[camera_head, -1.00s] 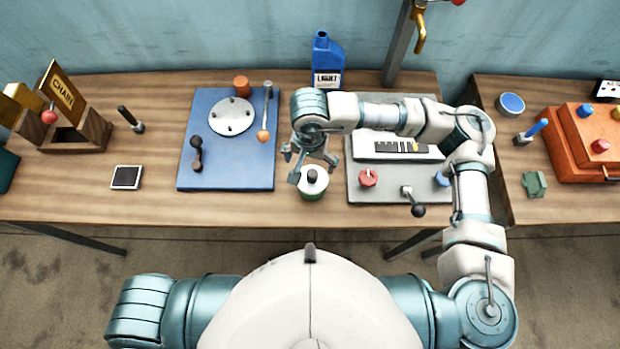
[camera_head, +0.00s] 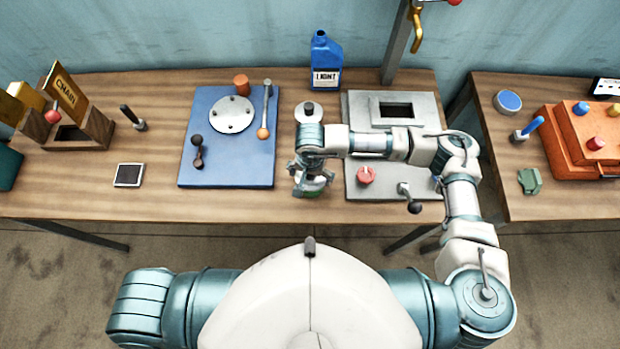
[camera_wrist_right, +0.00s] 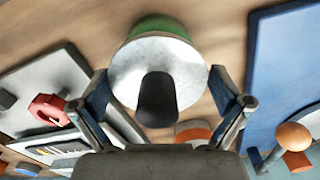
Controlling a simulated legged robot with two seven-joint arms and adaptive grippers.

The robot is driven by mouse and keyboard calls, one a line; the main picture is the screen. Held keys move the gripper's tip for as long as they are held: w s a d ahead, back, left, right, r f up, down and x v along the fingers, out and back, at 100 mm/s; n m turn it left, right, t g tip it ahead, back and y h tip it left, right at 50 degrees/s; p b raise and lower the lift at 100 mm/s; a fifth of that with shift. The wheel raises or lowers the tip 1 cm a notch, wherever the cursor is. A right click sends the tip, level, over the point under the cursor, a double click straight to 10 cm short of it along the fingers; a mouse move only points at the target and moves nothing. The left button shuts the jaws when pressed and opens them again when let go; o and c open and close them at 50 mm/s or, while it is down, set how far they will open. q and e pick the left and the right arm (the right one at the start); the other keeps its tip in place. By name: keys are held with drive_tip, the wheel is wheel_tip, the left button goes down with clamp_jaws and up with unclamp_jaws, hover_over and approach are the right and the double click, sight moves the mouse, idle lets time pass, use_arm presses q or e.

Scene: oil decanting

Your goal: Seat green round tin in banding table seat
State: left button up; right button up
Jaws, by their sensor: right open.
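The green round tin (camera_head: 316,187) stands near the front edge of the bench, between the blue board and the grey board. In the right wrist view its pale lid with a black knob (camera_wrist_right: 160,100) faces the camera, with a strip of green body behind. My right gripper (camera_head: 312,174) is over the tin, open, its fingers on either side of the lid. Finger contact is not clear. A round silver plate with small holes (camera_head: 233,115) on the blue board (camera_head: 228,165) looks like the banding table seat; its top is bare. My left gripper is out of view.
A second pale-lidded container with a black knob (camera_head: 308,112) stands behind my right wrist. An orange-knobbed lever (camera_head: 263,132) and an orange cylinder (camera_head: 241,84) flank the silver plate. A blue bottle (camera_head: 326,62) stands at the back. The grey board (camera_head: 358,187) carries a red knob (camera_head: 366,175).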

drive_tip(key=shift+d, duration=0.15)
drive_tip(key=c, duration=1.2)
drive_tip(key=shift+c, duration=0.7)
drive_tip(key=shift+r, duration=0.15)
